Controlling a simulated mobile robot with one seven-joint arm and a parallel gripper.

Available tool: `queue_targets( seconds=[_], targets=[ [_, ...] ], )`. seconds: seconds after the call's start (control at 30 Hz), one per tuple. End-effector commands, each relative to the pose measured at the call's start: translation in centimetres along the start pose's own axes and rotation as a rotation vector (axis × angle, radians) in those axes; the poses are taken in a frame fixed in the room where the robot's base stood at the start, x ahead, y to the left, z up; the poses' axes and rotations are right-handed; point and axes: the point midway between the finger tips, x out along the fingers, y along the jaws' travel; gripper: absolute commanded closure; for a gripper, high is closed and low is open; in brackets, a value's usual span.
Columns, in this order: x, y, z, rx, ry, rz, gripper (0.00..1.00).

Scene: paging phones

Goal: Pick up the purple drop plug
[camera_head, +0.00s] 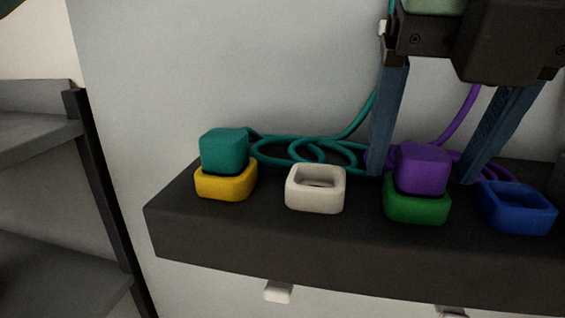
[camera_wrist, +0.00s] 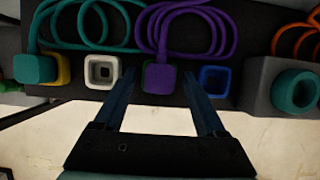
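The purple drop plug (camera_head: 422,167) is a rounded block with a purple cable, seated upright in the green socket (camera_head: 417,209) on the dark shelf. The plug also shows in the wrist view (camera_wrist: 159,77), where it mostly hides the green socket. My gripper (camera_head: 420,180) is open, with its two blue fingers pointing down to either side of the plug. In the wrist view my gripper (camera_wrist: 158,70) has the plug between its fingertips, with visible gaps on both sides. Whether the fingers are level with the plug in depth is hard to tell.
A teal plug (camera_head: 224,150) sits in a yellow socket (camera_head: 226,184) at left. A white socket (camera_head: 315,188) and a blue socket (camera_head: 517,207) flank the green one, both empty. Coiled cables lie behind. A grey block with a teal ring (camera_wrist: 294,90) stands at right.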

Motion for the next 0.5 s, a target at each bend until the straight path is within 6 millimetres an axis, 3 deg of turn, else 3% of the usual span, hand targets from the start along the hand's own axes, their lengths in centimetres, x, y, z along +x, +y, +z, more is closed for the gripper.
queue_targets(
  seconds=[0.03,0.37,0.5],
  targets=[
    [0.0,0.0,0.0,0.0,0.0,0.0,0.38],
    [0.01,-0.01,-0.01,0.0,0.0,0.0,0.97],
    [0.0,-0.01,-0.01,0.0,0.0,0.0,1.0]
  ],
)
